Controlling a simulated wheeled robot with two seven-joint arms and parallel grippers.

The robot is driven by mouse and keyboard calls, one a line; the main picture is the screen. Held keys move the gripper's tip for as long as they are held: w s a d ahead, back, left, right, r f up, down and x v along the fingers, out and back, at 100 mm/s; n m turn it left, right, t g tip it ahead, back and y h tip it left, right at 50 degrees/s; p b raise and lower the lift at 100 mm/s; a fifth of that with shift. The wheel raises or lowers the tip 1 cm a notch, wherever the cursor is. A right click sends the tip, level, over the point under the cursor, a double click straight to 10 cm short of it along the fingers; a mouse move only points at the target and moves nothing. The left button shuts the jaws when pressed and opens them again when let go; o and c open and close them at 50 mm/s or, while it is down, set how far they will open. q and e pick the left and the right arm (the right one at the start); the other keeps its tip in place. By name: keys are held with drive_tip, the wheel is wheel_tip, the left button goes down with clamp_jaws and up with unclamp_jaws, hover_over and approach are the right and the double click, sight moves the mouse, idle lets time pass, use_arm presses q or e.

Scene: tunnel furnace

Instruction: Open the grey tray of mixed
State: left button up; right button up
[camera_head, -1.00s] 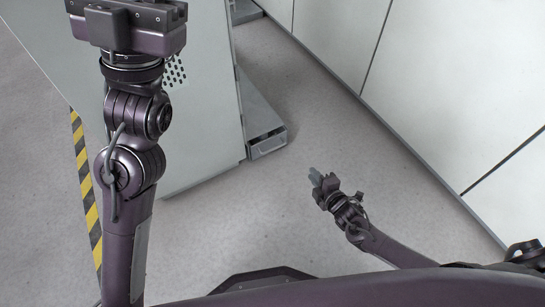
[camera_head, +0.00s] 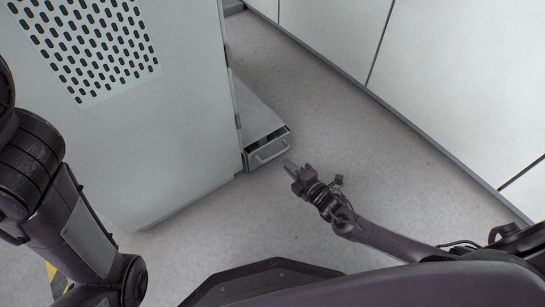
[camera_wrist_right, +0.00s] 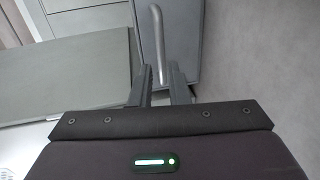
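The grey tray (camera_head: 253,162) is a low drawer-like box at the foot of the white cabinet, with a bar handle (camera_head: 270,152) on its front. My right gripper (camera_head: 288,163) is just in front of the handle, at its right end in the head view. In the right wrist view the gripper's two fingers (camera_wrist_right: 160,84) are apart, and the handle (camera_wrist_right: 157,40) runs up from between them against the grey front (camera_wrist_right: 187,35). I cannot tell whether the fingers touch it. My left arm shows at the left edge; its gripper is out of view.
The white cabinet (camera_head: 170,150) with a slotted vent panel fills the upper left. White wall panels (camera_head: 450,90) run along the right. A yellow and black stripe (camera_head: 53,280) shows at the lower left.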

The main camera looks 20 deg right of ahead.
sight(276, 154)
drive_tip(key=b+x, duration=0.1)
drive_tip(key=x, duration=0.1)
drive_tip(key=b+x, duration=0.3)
drive_tip(key=x, duration=0.2)
drive_tip(key=shift+f+b, duration=0.25)
drive_tip(key=shift+b, duration=0.05)
drive_tip(key=shift+w+a, duration=0.1)
drive_tip(key=shift+w, duration=0.3)
drive_tip(key=shift+r, duration=0.1)
clamp_jaws()
